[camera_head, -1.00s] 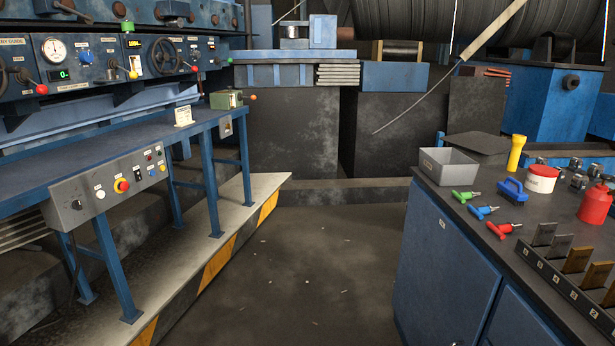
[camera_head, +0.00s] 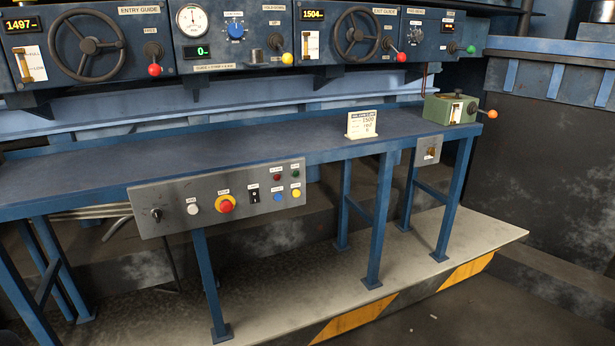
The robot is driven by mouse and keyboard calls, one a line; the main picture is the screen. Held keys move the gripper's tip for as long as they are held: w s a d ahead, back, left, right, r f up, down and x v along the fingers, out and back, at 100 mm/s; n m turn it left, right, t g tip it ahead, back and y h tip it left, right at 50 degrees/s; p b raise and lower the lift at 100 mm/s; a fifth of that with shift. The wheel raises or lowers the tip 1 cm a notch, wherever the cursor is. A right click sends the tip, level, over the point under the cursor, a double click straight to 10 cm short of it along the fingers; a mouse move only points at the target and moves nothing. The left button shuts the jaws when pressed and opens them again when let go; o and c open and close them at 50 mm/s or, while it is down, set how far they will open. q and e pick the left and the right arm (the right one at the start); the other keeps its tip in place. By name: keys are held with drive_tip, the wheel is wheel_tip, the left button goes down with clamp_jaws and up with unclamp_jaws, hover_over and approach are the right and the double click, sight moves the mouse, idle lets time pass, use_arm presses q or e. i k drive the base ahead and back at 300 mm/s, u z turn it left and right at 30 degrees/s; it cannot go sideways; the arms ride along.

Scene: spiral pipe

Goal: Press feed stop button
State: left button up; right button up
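A grey control panel (camera_head: 217,197) is fixed to the front edge of a long blue bench. From left to right it carries a key-like switch (camera_head: 156,215), a white button (camera_head: 193,208), a red mushroom button (camera_head: 226,206) on a yellow ring, and a black rocker switch (camera_head: 254,196). At its right end are a dark red round piece (camera_head: 277,177), a green one (camera_head: 295,174), a blue button (camera_head: 277,197) and a yellow one (camera_head: 296,193). Their small labels are too small to read surely. Neither of my grippers is in view.
The blue bench (camera_head: 220,156) holds a white sign card (camera_head: 362,124) and a green box (camera_head: 450,109) with an orange-knobbed lever. Handwheels and gauges line the panel behind. A pale platform (camera_head: 440,240) with a yellow-black edge lies below. Dark floor (camera_head: 440,325) is clear at lower right.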

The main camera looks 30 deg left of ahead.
sight(226, 206)
drive_tip(key=u, duration=1.05)
drive_tip(key=i, duration=1.2)
drive_tip(key=u, duration=0.9)
drive_tip(key=k, duration=0.35)
drive_tip(key=z, duration=0.45)
drive_tip(key=i, duration=0.5)
